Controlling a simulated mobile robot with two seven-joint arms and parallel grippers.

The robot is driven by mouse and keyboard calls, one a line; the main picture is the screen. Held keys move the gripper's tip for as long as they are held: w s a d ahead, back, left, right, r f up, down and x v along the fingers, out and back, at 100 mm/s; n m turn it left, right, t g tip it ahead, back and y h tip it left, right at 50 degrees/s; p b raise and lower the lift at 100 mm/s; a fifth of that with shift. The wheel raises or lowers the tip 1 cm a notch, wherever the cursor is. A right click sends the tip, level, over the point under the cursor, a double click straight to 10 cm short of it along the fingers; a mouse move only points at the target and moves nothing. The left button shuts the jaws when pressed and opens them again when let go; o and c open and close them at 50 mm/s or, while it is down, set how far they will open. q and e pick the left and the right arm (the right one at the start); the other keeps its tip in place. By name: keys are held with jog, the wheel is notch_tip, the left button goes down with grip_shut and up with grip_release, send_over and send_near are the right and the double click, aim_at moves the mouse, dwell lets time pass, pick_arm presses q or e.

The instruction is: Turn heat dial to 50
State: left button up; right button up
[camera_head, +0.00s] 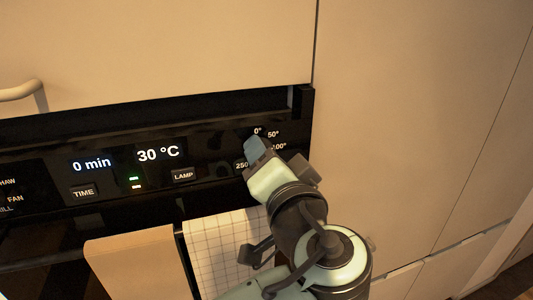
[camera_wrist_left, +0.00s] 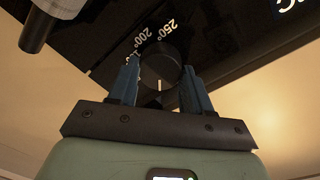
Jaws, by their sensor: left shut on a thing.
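The heat dial (camera_wrist_left: 160,66) is a dark round knob on the black oven panel, seen in the left wrist view between the two blue fingers of my left gripper (camera_wrist_left: 160,88). The fingers are closed on it from both sides. In the head view my left gripper (camera_head: 256,148) covers the dial, and only the printed marks around it show, 0°, 50°, 100° and part of 250. The temperature display (camera_head: 158,154) reads 30 °C. My right gripper is in neither view.
The time display (camera_head: 91,164) reads 0 min. TIME (camera_head: 83,192) and LAMP (camera_head: 183,175) buttons sit left of the dial. A beige towel (camera_head: 135,262) and a white checked towel (camera_head: 220,240) hang below. A cabinet handle (camera_head: 20,91) is at upper left.

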pick_arm(q)
jog(key=shift+m, duration=0.6)
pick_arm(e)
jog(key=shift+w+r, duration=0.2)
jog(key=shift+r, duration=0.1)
pick_arm(q)
jog(key=o, duration=1)
jog(key=shift+o, duration=0.2)
jog(key=b+v, duration=0.1)
jog(key=v, duration=1.2)
jog(key=shift+s+d, duration=0.15)
jog(key=shift+s, duration=0.1)
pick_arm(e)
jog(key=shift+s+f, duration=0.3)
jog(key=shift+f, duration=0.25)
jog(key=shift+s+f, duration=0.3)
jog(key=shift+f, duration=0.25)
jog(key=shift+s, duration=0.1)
